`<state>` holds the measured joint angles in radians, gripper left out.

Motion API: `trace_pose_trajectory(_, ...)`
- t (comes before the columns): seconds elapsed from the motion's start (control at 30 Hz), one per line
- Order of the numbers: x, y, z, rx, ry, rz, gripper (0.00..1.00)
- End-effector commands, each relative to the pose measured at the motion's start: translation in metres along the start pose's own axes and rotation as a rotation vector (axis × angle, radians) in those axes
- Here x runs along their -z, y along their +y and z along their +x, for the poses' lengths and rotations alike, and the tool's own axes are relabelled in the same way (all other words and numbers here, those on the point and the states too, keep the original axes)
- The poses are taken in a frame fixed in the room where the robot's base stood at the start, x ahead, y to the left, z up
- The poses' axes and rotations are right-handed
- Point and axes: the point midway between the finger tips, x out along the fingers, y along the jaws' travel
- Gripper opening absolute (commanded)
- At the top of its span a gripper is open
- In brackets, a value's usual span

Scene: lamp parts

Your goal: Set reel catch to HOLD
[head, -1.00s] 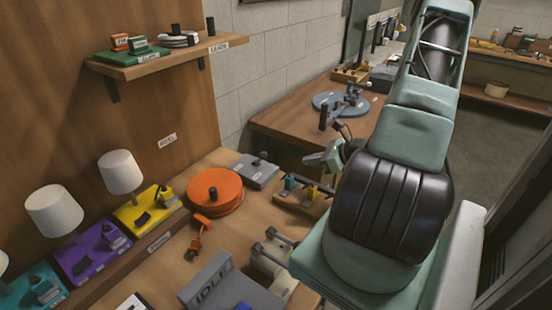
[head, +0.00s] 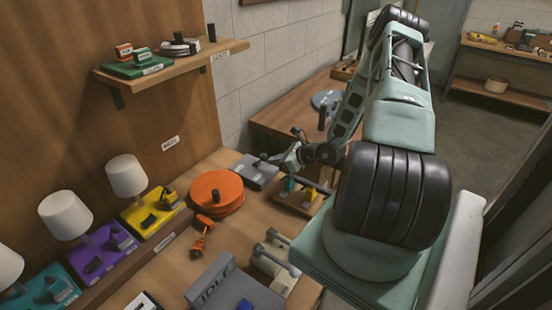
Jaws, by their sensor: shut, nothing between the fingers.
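The orange reel (head: 216,193) lies on the bench, with a dark peg on its top and an orange plug piece (head: 201,242) in front of it. A grey block (head: 252,173) sits just behind and right of the reel; it looks like the reel catch. I cannot read any HOLD mark, and its dark lever is hard to tell from my gripper. My gripper (head: 268,158) is shut and empty, at the right part of the grey block. I cannot tell whether the tips touch it.
White-shaded lamps on yellow (head: 152,222), purple (head: 84,258) and teal bases line the left. A small wooden rack (head: 296,203) stands right of the reel, below my arm. A grey IDLE box (head: 228,290) is in front. A shelf (head: 180,62) hangs above.

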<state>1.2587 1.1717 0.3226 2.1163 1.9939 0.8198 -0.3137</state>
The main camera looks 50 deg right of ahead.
Motion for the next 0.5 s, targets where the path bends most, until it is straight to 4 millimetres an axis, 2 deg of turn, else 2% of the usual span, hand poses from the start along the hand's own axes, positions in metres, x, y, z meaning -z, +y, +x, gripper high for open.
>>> trace_pose_trajectory(0.5,-0.0064,-0.0002,0.0002,-0.007,0.045,0.001,0.00)
